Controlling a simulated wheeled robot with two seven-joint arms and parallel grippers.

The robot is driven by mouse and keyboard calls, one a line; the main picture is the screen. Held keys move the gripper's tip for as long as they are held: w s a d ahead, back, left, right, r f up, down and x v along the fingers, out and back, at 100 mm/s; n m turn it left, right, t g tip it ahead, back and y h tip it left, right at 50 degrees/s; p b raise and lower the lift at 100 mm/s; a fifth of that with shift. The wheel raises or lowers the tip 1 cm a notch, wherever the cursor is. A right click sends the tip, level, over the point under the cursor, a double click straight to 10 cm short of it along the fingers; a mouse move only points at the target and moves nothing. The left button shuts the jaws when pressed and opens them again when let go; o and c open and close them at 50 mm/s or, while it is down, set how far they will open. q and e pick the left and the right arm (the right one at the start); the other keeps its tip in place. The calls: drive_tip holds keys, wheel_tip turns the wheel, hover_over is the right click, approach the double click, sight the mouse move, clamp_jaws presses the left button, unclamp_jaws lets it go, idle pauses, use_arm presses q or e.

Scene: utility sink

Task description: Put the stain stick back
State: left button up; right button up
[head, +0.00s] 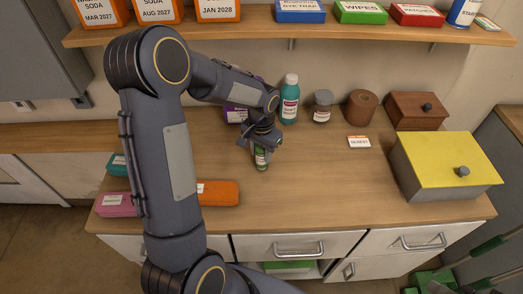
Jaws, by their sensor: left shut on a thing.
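My left arm reaches in over the counter, and its gripper (259,146) points down near the middle of the counter (310,200). It is shut on a small green and white stick (261,158), which looks upright. The stick's top is hidden by the gripper. I cannot read its label, so I cannot tell for sure that it is the stain stick. I cannot tell if its lower end touches the counter. My right gripper is not in view.
Behind the gripper stand a teal bottle (289,100), a grey-lidded jar (323,106) and a brown roll (361,107). A white card (358,142), a wooden box (416,110) and a yellow-lidded box (446,160) are to the right. A shelf (380,32) runs above. The counter's front middle is clear.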

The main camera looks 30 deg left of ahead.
use_arm(q)
drive_tip(key=shift+f, duration=0.25)
drive_tip(key=o, duration=1)
drive_tip(key=shift+r, duration=0.1)
